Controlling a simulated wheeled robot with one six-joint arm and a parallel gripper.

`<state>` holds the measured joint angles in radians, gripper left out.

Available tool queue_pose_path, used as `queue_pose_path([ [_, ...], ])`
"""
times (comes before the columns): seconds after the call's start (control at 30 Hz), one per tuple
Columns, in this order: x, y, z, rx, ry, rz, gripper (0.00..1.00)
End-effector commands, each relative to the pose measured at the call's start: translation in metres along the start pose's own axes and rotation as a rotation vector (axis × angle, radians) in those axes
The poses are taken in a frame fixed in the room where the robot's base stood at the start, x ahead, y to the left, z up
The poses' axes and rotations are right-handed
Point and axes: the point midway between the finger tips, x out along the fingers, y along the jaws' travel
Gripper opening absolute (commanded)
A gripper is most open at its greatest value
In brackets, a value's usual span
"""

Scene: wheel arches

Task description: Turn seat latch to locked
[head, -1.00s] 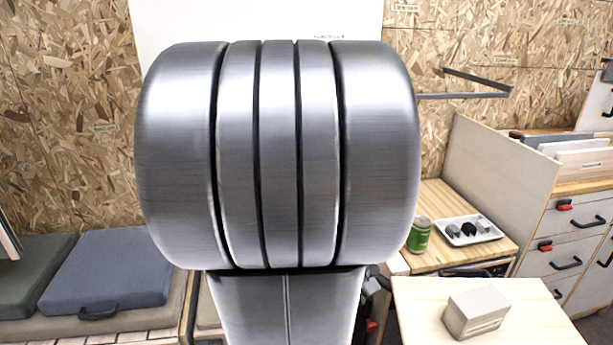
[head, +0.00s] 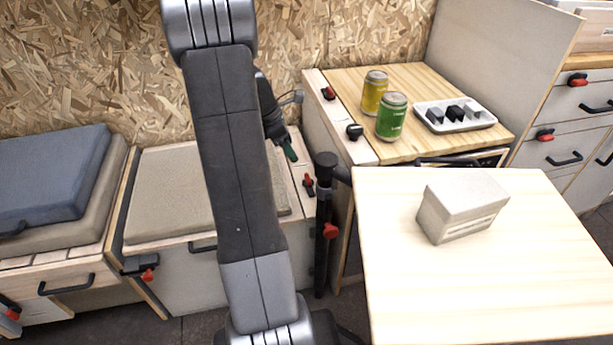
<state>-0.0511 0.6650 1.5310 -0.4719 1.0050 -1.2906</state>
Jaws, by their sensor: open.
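The seat is a bench box with a beige cushion (head: 165,200), left of my arm in the head view. A small red-and-black latch (head: 308,182) stands on the pale strip at the seat's right edge. Another red-handled latch (head: 149,274) is on a black bracket at the seat's front left. I cannot tell which is the seat latch, nor whether either is locked. My gripper (head: 289,150) is open, pointing down above the seat's right edge, close to the right-edge latch in the picture and apparently holding nothing. My arm hides part of the gripper and the cushion's middle.
A pale table (head: 480,285) with a beige block (head: 460,208) fills the right front. Its black post (head: 323,240) with a red knob stands beside the seat. Behind are a green can (head: 391,117), a yellow can (head: 374,92) and a white tray (head: 455,114) on a wooden counter.

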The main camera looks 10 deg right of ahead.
Motion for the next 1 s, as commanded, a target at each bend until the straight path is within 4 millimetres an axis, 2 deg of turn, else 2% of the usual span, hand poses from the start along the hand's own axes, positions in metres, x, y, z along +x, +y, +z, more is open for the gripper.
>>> queue_pose_path([
  [0.4,0.085,-0.002,-0.001,0.004,0.002,-0.004,0.64],
  [0.6,0.117,-0.002,-0.001,0.004,0.001,-0.003,0.64],
  [0.8,0.131,-0.001,0.0,0.004,0.002,-0.002,0.64],
  [1.0,0.132,-0.001,0.0,0.004,0.002,-0.001,0.64],
])
